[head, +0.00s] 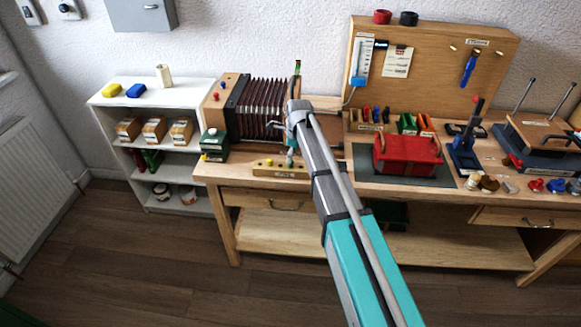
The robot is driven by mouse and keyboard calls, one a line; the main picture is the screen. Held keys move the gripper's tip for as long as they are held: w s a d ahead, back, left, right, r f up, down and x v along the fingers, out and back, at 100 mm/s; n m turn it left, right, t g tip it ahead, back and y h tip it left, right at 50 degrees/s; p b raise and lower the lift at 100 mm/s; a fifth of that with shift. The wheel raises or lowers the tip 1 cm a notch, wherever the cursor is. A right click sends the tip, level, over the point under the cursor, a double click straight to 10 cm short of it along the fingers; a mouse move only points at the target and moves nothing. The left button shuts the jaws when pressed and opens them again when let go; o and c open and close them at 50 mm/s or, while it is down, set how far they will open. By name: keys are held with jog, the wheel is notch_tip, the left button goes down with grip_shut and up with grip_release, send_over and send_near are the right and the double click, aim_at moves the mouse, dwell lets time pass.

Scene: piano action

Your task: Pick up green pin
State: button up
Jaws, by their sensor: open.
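A low wooden block (280,173) with small coloured pins lies near the front edge of the workbench. A small green pin (291,164) appears to stand in it, right of a yellow pin (268,162). My gripper (290,153) hangs from the end of my arm just above the block, close over the green pin. It is open and looks empty. The fingertips are very small in this view, and I cannot tell whether they touch the pin. My arm hides the bench to the right of the block.
A bellows instrument (268,108) stands behind the block, with a dark green box (214,146) at its left. A red case (408,152) sits on a dark mat to the right. A white shelf (150,98) stands left of the bench. The floor in front is clear.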

aim_at(291, 166)
jog(key=shift+a+f+b, duration=0.15)
jog(key=shift+f+b, duration=0.7)
jog(key=shift+f, duration=0.15)
jog(key=shift+a+f+b, duration=0.1)
jog(key=shift+f+b, duration=0.75)
jog(key=shift+f, duration=0.1)
jog(key=c, duration=1)
